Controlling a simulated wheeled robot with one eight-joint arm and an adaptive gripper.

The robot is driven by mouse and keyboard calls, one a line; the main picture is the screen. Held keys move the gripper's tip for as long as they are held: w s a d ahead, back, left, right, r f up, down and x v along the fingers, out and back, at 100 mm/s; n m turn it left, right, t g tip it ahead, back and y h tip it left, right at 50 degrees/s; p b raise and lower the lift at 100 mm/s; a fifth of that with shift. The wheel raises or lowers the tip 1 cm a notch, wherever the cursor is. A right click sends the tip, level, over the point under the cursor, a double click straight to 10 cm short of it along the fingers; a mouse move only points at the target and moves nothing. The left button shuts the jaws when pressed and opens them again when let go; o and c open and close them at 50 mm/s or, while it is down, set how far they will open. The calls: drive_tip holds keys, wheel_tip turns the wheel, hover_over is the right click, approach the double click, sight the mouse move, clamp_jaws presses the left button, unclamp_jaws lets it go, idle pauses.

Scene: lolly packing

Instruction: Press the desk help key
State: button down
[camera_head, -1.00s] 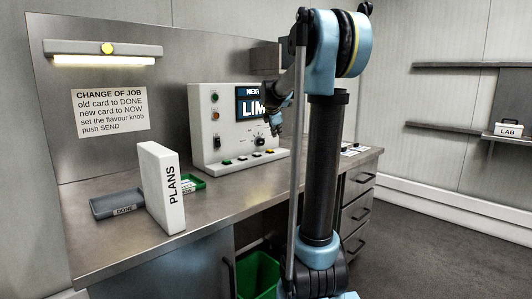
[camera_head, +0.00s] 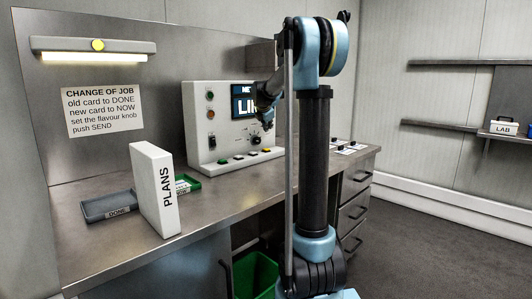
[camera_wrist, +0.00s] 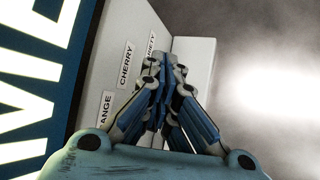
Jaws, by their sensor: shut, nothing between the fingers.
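I cannot read which key is the help key. My gripper (camera_head: 267,122) is in front of the screen's right part, above the key row, partly hidden by my arm. In the wrist view my gripper (camera_wrist: 165,62) is shut and empty, near flavour labels such as CHERRY (camera_wrist: 126,63).
On the desk (camera_head: 225,205) a white PLANS binder (camera_head: 157,190) stands upright beside a grey DONE tray (camera_head: 107,205) and a green tray (camera_head: 188,184). A lit lamp (camera_head: 95,58) and job notice (camera_head: 104,110) are behind. A green bin (camera_head: 258,275) stands below.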

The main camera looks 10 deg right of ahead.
drive_tip(key=shift+f, duration=3.7)
drive_tip(key=shift+s+f, duration=0.1)
drive_tip(key=shift+f, duration=0.75)
drive_tip(key=shift+r, duration=0.95)
drive_tip(key=shift+r, duration=0.1)
drive_tip(key=shift+r, duration=2.4)
